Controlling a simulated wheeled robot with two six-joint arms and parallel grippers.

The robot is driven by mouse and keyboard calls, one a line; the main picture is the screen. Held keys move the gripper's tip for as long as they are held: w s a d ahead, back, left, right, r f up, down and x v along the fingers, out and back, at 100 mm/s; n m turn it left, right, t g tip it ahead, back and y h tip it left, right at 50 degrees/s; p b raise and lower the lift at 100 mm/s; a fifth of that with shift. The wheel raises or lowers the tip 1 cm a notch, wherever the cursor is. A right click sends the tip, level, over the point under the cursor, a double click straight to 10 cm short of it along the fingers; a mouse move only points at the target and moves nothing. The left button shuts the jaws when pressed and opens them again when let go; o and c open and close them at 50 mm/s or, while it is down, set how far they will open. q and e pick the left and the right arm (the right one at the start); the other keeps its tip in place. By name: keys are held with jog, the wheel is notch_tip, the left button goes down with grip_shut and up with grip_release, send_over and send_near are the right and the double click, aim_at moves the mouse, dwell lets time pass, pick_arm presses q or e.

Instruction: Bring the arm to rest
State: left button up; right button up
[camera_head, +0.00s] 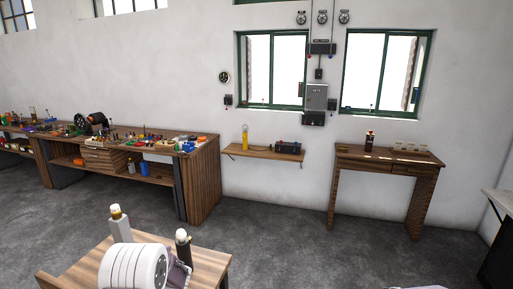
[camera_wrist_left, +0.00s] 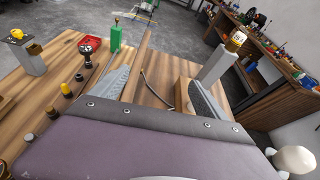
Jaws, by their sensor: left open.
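My left gripper (camera_wrist_left: 160,76) shows in the left wrist view, its two grey fingers spread wide over a wooden tabletop (camera_wrist_left: 152,92). It is open, and nothing is held between the fingers. A thin dark curved strip shows between the fingers; I cannot tell whether it lies on the wood. In the head view a white ribbed round part, probably of my own arm, hides much of the front table (camera_head: 208,264). My right gripper is not in view.
The head view shows a cluttered workbench (camera_head: 204,180), a wall shelf (camera_head: 262,152) and a side table (camera_head: 388,155). Open floor lies between.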

pick_arm(q)
jog(key=s+d+f+n+g+h+b, duration=0.25)
jog(key=s+d+n, duration=0.25)
jog(key=s, duration=0.3)
jog(key=s+d+f+n+g+h+b, duration=0.1)
jog(key=s+d+f+n+h+b, duration=0.25)
jog(key=s, duration=0.35)
jog(key=s+d+f+n+h, duration=0.3)
jog(key=d+n, duration=0.3)
jog(key=d, duration=0.2)
jog(key=s+d+f+n+h+b, duration=0.1)
jog(key=s+d+f+n+h, duration=0.2)
jog(key=d+n, duration=0.3)
jog(key=shift+s+d+n+h+b, duration=0.3)
jog(key=shift+d+h, duration=0.3)
jog(key=shift+d, duration=0.35)
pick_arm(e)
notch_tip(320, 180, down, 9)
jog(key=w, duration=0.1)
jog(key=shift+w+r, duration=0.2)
